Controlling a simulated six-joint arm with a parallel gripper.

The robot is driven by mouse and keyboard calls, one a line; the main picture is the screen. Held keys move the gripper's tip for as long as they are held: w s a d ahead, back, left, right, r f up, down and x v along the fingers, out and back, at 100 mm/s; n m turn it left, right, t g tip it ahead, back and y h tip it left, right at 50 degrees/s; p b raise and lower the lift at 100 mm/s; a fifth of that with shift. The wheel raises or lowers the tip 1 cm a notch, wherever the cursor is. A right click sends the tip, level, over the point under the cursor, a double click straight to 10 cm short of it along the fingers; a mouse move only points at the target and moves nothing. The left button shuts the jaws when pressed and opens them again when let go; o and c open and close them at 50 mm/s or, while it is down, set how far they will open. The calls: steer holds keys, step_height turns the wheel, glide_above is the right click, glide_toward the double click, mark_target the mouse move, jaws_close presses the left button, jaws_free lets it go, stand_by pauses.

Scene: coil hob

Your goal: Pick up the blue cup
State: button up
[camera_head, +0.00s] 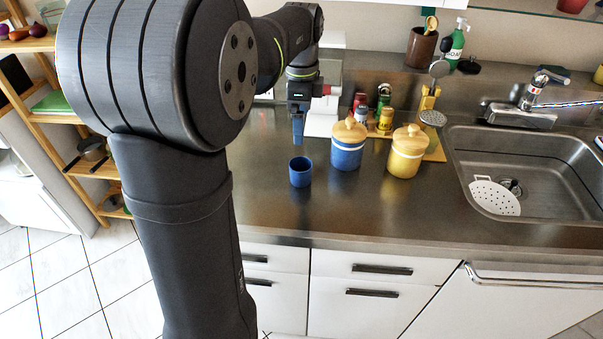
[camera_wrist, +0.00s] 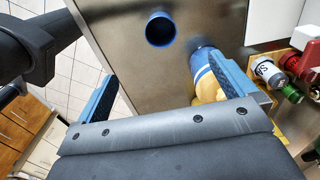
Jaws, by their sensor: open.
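The blue cup (camera_head: 300,171) stands upright on the steel counter, left of a blue jar with a wooden lid. In the wrist view the cup (camera_wrist: 160,29) is seen from above, its mouth open, ahead of the jaws and between their lines. My gripper (camera_head: 298,130) is above the cup in the head view, apart from it. In the wrist view the jaws of my gripper (camera_wrist: 168,92) are spread wide with nothing between them that they touch. The cup's far side is hidden in the head view.
The blue jar (camera_head: 346,152) stands close right of the cup, with a yellow jar (camera_head: 406,158) beyond it. Spice bottles (camera_head: 384,104) stand behind them. A sink (camera_head: 530,165) is at right. The counter (camera_head: 270,205) in front of the cup is clear.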

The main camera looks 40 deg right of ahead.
steer(key=shift+r, duration=0.95)
